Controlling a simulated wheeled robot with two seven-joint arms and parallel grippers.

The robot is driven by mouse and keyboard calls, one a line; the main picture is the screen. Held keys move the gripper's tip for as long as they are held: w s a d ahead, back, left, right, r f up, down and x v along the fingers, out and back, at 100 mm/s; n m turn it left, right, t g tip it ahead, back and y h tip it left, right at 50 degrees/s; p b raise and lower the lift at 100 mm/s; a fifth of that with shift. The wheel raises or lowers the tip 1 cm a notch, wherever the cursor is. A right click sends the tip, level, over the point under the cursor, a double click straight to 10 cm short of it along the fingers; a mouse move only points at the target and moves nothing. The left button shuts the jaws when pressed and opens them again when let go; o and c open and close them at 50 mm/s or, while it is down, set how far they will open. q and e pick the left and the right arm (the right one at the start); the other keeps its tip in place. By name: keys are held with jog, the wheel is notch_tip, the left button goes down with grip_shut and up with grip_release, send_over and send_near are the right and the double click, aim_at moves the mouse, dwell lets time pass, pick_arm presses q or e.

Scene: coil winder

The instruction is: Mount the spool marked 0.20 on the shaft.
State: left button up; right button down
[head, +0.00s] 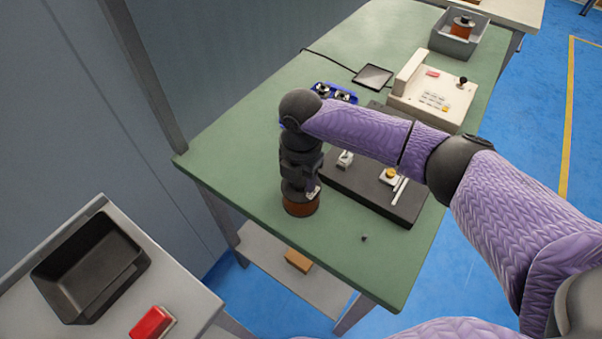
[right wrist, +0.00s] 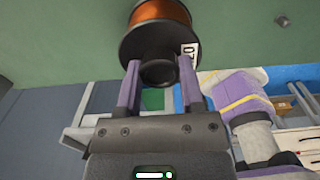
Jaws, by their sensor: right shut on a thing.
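The spool (head: 300,206) has copper-coloured wire and dark flanges. My right gripper (head: 306,186) points down over it at the left front part of the green bench. In the right wrist view, the gripper's fingers (right wrist: 158,85) are shut on the black hub of the spool (right wrist: 158,14). A white label (right wrist: 190,49) on the flange is partly hidden; only a "0" and part of another mark show. I cannot tell whether the spool touches the bench. The winder's dark base plate (head: 345,186) lies to the right, with a pale rod (head: 399,191), perhaps the shaft. My left gripper is not in view.
A second copper spool (head: 462,27) sits in a grey bin (head: 451,46) at the back. A cream control box (head: 420,103), a dark pad (head: 373,76) and a blue holder (head: 340,94) stand behind my arm. A small dark part (head: 364,238) lies near the front edge. A black tray (head: 62,282) is left.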

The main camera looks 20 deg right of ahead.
jog(key=shift+c, duration=0.7)
grip_release()
notch_tip(320, 180, up, 10)
jog(key=p, duration=0.3)
